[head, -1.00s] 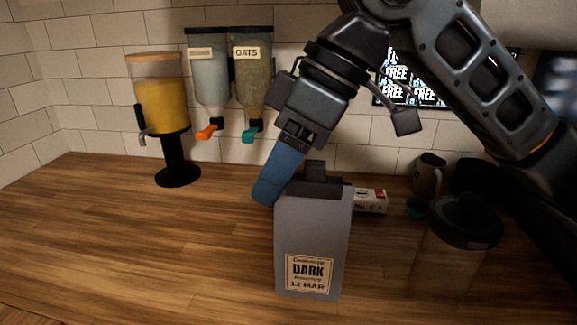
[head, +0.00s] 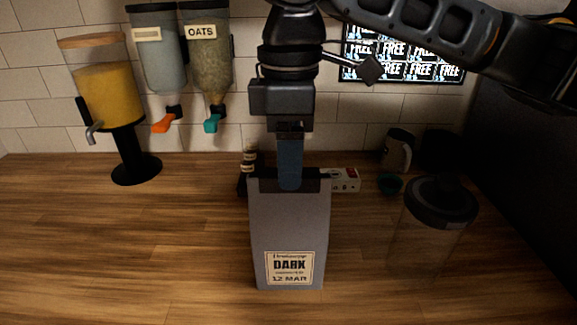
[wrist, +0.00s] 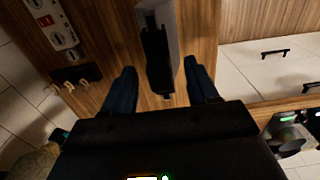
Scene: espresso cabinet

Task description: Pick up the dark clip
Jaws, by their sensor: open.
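The dark clip (head: 312,181) is a black bar across the top of a grey bag (head: 288,225) labelled DARK, which stands upright on the counter. In the wrist view the clip (wrist: 158,62) lies between my two blue fingers, with a gap on each side, and the bag (wrist: 171,22) extends beyond it. My gripper (head: 289,187) points down at the bag top in the head view, hiding the clip's middle. My gripper (wrist: 160,68) is open and holds nothing.
A lidded clear jar (head: 437,225) stands to the right of the bag. A white power strip (head: 346,180) and a grey jug (head: 397,150) are behind. A juice dispenser (head: 110,105) and hanging dispensers (head: 205,55) are at back left. The left counter is clear.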

